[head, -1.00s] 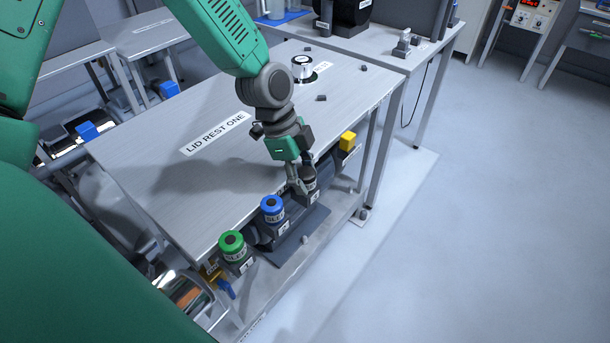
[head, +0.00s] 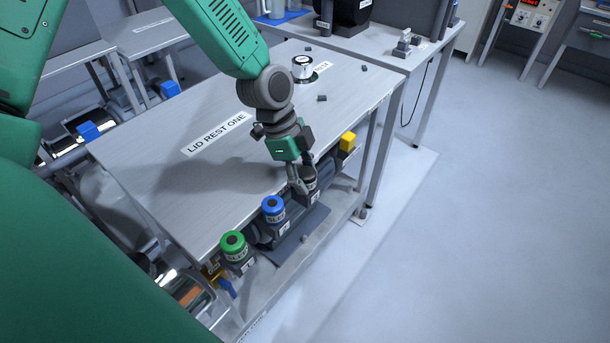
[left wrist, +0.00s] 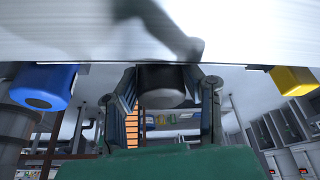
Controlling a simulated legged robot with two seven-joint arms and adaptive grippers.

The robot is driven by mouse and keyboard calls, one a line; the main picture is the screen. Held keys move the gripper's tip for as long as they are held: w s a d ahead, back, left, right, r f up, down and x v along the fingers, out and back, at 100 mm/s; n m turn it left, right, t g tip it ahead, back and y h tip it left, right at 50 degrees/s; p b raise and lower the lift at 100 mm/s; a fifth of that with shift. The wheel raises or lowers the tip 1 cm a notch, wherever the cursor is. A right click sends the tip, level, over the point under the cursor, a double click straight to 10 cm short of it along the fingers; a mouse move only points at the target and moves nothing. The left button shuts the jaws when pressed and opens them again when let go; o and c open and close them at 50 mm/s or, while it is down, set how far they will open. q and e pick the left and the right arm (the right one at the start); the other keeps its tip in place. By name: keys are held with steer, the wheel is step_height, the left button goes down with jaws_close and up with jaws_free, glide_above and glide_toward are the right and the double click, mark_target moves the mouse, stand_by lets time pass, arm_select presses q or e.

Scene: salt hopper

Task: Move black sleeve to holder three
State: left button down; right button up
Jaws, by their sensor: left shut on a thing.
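The black sleeve (head: 309,178) is at the third holder (head: 313,197), the one to the right of the blue sleeve, at the table's front edge. My left gripper (head: 302,182) is shut on the black sleeve from above. In the left wrist view the black sleeve (left wrist: 160,85) sits between the two fingers (left wrist: 163,100). Whether it is fully seated in the holder is hidden by the fingers. My right gripper is not in view.
A blue sleeve (head: 273,208) and a green sleeve (head: 233,244) stand in holders to the left. A yellow piece (head: 347,141) is to the right. The tabletop (head: 220,185) has a "LID REST ONE" label, a silver-and-black cylinder (head: 302,68) and small dark pieces. Floor at right is clear.

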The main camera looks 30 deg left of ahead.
arm_select(q)
steer(key=shift+w+r+p, duration=0.15)
steer(key=shift+w+p, duration=0.15)
steer(key=shift+p, duration=0.1)
stand_by(0.5)
steer(key=c, duration=1)
jaws_free()
steer(key=shift+o, duration=0.2)
steer(key=shift+s, duration=0.1)
steer(key=o, duration=0.5)
